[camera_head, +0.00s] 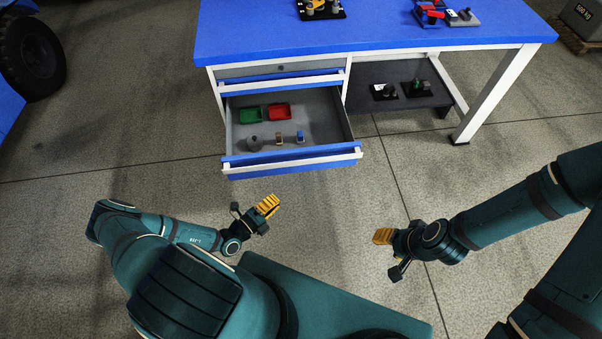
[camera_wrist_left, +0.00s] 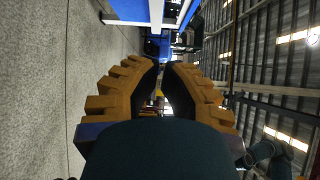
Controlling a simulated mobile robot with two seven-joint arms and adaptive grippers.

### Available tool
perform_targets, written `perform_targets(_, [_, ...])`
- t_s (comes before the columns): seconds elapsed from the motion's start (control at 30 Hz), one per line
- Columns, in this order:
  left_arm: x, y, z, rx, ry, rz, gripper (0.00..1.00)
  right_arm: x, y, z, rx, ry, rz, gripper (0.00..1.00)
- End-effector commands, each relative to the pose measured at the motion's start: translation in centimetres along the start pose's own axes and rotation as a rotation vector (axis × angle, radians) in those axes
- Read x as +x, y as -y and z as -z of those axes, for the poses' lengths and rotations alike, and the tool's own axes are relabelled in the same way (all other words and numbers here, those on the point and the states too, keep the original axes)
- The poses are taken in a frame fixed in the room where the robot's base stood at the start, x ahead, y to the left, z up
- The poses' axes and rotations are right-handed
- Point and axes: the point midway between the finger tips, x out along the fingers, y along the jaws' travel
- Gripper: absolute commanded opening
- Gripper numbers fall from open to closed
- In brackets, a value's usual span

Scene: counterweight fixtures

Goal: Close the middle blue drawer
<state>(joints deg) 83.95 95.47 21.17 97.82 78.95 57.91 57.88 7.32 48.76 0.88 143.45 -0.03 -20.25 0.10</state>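A blue-fronted drawer (camera_head: 292,167) with a white handle bar is pulled far out of the workbench in the head view. It lies below another blue drawer front (camera_head: 283,86), which sits close to the bench. My left gripper (camera_head: 268,205) is in front of and below the open drawer, apart from it. In the left wrist view its yellow fingers (camera_wrist_left: 160,63) come together at the tips with nothing between them. My right gripper (camera_head: 383,237) is to the right, farther from the drawer, and appears empty; its finger gap is hidden.
The open drawer holds a green bin (camera_head: 250,115), a red bin (camera_head: 279,111) and small weights (camera_head: 255,143). A black lower shelf (camera_head: 400,75) and a white table leg (camera_head: 492,95) stand to the right. Floor between the grippers is clear.

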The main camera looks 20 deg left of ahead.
Motion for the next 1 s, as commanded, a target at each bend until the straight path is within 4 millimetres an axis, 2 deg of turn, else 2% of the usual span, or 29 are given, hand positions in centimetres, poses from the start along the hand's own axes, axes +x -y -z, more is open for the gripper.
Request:
perform_targets(0.03, [-0.7,-0.6,-1.2,-0.038,0.069,0.004,0.0,0.0,0.0,0.0,-0.001,0.0,0.0,0.47])
perform_targets(0.1, [-1.2,-0.9,-2.2,-0.071,0.127,0.01,0.0,0.0,0.0,0.0,-0.001,0.0,0.0,0.47])
perform_targets(0.27, [-0.8,-1.2,-2.9,-0.089,0.159,0.014,0.0,0.1,0.0,0.0,-0.001,0.0,0.001,0.47])
perform_targets(0.47, [2.3,-1.2,-3.2,-0.087,0.154,0.016,0.0,0.5,-0.1,0.0,-0.001,-0.002,0.001,0.47])
perform_targets(0.8, [8.8,-1.2,-4.1,-0.086,0.152,0.014,0.0,1.4,-0.5,0.1,-0.002,-0.006,0.0,0.47])
perform_targets(1.0, [10.1,-1.4,-6.6,-0.083,0.153,0.012,0.0,2.1,-0.8,0.2,-0.002,-0.01,0.0,0.47])
